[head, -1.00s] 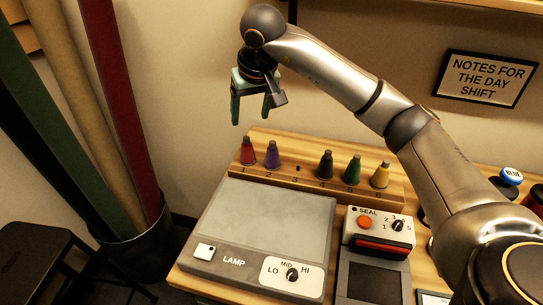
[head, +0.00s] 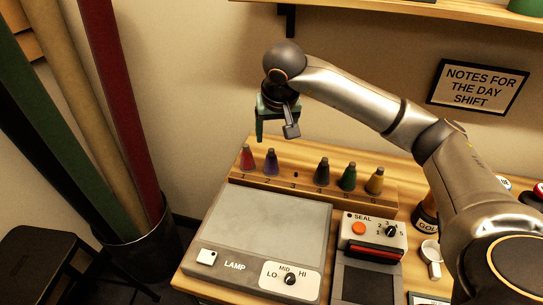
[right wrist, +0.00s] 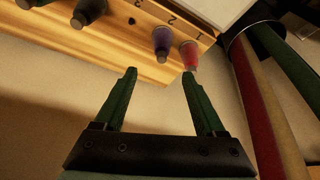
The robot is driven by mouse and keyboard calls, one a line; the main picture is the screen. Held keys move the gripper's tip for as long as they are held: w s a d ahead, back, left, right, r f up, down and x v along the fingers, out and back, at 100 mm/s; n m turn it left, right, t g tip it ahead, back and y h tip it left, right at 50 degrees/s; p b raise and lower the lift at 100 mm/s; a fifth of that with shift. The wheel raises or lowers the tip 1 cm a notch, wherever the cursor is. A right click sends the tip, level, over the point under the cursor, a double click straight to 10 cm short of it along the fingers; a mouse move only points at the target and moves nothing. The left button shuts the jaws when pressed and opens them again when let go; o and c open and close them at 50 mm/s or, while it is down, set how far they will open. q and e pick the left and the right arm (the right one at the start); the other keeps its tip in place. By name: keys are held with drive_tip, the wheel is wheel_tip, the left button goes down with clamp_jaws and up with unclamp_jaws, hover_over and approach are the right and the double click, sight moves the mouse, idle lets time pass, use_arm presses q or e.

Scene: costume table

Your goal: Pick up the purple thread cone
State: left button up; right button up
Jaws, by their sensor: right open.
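The purple thread cone (head: 271,162) stands upright at the place marked 2 on the wooden rack (head: 296,183). It also shows in the right wrist view (right wrist: 162,44), just beyond the space between the fingertips. My right gripper (head: 272,130) is open and empty, pointing down, above the rack and close over the purple cone in the head view. In the right wrist view, its two green fingers (right wrist: 160,74) are apart, with the right fingertip near the red cone (right wrist: 188,54). Nothing is between the fingers. My left gripper is not in view.
The red cone (head: 247,158) stands close left of the purple one. A grey lamp panel (head: 265,225) lies in front. Tall fabric rolls (head: 122,100) stand at the left.

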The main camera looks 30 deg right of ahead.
sight(271, 156)
drive_tip(key=x, duration=1.2)
drive_tip(key=shift+w+a+f, duration=0.1)
drive_tip(key=shift+w+f, duration=0.05)
drive_tip(key=shift+f, duration=0.05)
clamp_jaws()
